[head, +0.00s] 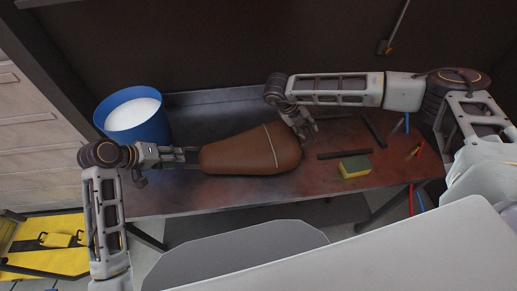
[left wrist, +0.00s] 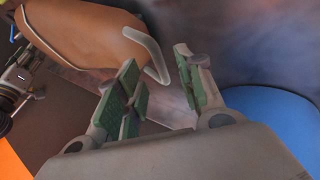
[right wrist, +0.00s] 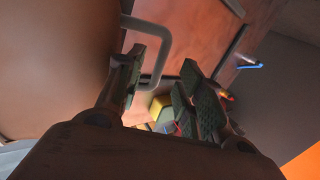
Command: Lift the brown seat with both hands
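The brown seat (head: 250,152) lies on the workbench, its narrow end to the left and its wide end to the right. A light strap crosses it. My left gripper (head: 190,155) is at the narrow end. In the left wrist view its fingers (left wrist: 160,75) are open, with a grey loop handle (left wrist: 157,55) of the seat (left wrist: 90,30) in line with the gap. My right gripper (head: 308,130) is at the wide end. In the right wrist view its fingers (right wrist: 163,75) are open, with another grey loop handle (right wrist: 166,45) between them, beside the seat (right wrist: 55,60).
The workbench (head: 180,203) holds a blue bucket (head: 135,115) at the left, a yellow and green sponge (head: 355,167) and dark bars (head: 344,153) at the right. Small coloured tools (head: 414,150) lie near the right end. A dark wall stands behind.

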